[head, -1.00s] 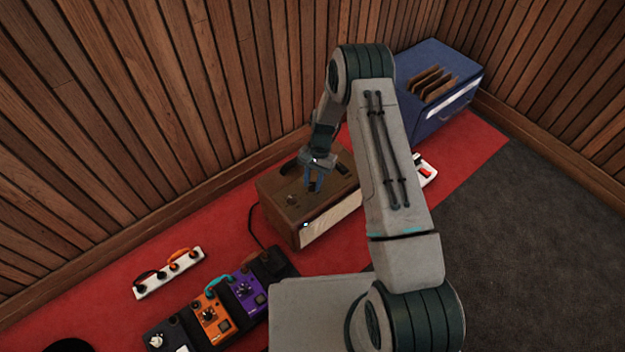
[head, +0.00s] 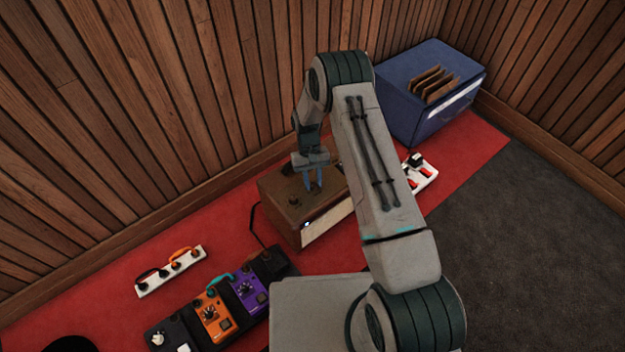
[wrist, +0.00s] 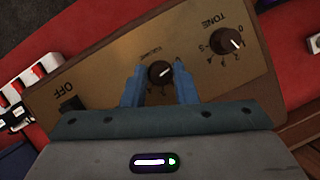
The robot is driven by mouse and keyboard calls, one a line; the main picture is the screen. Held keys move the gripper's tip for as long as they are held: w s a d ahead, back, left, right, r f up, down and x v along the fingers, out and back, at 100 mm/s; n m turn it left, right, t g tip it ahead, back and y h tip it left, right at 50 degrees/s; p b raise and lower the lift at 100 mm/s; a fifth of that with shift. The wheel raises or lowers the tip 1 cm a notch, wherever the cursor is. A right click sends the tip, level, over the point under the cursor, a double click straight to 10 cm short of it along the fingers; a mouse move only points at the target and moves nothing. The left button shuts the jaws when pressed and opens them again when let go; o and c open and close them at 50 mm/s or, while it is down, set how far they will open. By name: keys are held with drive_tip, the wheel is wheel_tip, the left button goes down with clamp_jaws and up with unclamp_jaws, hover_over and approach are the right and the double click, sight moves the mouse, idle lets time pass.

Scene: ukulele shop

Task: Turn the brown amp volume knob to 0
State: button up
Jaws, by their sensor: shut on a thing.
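The brown amp (head: 287,225) sits on the red carpet by the wall. My gripper (head: 313,189) reaches down onto its top panel. In the wrist view, my gripper's blue fingers (wrist: 159,86) are on either side of the dark volume knob (wrist: 159,73) and shut on it. The knob's white pointer line aims up and right in that view. Its label is upside down and small, and its scale marks are partly hidden by the fingers. The tone knob (wrist: 226,41) is right of it, and a switch marked OFF (wrist: 72,104) is to the left.
Orange (head: 212,315) and purple (head: 248,290) pedals stand in front of the amp on the left. A white power strip (head: 170,270) lies further left. A white box with red switches (head: 420,173) and a blue crate (head: 400,105) are to the right. Grey carpet at right is clear.

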drive_tip(key=shift+s+f, duration=0.1)
drive_tip(key=shift+s, duration=0.05)
idle(0.3)
drive_tip(key=o, duration=1)
drive_tip(key=p+v, duration=0.4)
drive_tip(key=v, duration=1)
drive_tip(key=shift+a, duration=0.1)
